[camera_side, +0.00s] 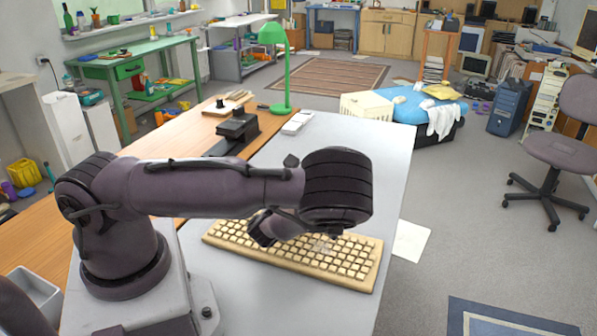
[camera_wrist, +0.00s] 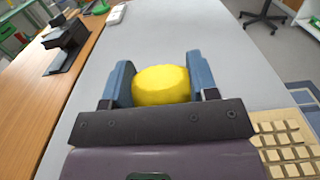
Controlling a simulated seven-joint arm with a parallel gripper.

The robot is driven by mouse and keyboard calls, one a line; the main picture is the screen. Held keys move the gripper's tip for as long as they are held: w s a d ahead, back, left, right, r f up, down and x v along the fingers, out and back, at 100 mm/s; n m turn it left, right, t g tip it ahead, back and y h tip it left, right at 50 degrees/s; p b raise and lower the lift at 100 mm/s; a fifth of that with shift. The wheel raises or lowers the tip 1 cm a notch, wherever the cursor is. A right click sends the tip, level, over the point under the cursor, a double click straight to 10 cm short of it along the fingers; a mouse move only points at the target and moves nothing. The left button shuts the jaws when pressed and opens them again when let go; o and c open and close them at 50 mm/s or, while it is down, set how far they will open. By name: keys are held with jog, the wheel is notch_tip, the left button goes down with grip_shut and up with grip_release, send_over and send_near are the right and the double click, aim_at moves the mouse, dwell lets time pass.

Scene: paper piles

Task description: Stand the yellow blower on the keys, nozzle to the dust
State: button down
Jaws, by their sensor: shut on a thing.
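The yellow blower (camera_wrist: 161,86) sits between the two blue fingers of my gripper (camera_wrist: 160,72) in the wrist view, and the gripper is shut on it. Only its rounded yellow body shows; I cannot see its nozzle. In the side view the blower and fingers are hidden behind my arm. The cream keyboard (camera_side: 300,262) lies on the grey table below my arm, and its edge keys show at the lower right of the wrist view (camera_wrist: 285,143). A small greyish patch, possibly the dust (camera_side: 322,246), lies on the keys near its back edge.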

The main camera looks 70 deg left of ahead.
notch_tip(320, 180, down, 3)
jog(key=shift+r, duration=0.15)
jog(key=shift+s+a+f, duration=0.1)
jog(key=shift+s+f, duration=0.1)
jog(key=shift+s, duration=0.05)
jog(key=shift+s+r, duration=0.1)
jog(key=shift+s, duration=4.15)
jog(key=shift+f, duration=0.55)
jog(key=shift+c, duration=1.6)
grip_release()
jog(key=shift+s+f, duration=0.1)
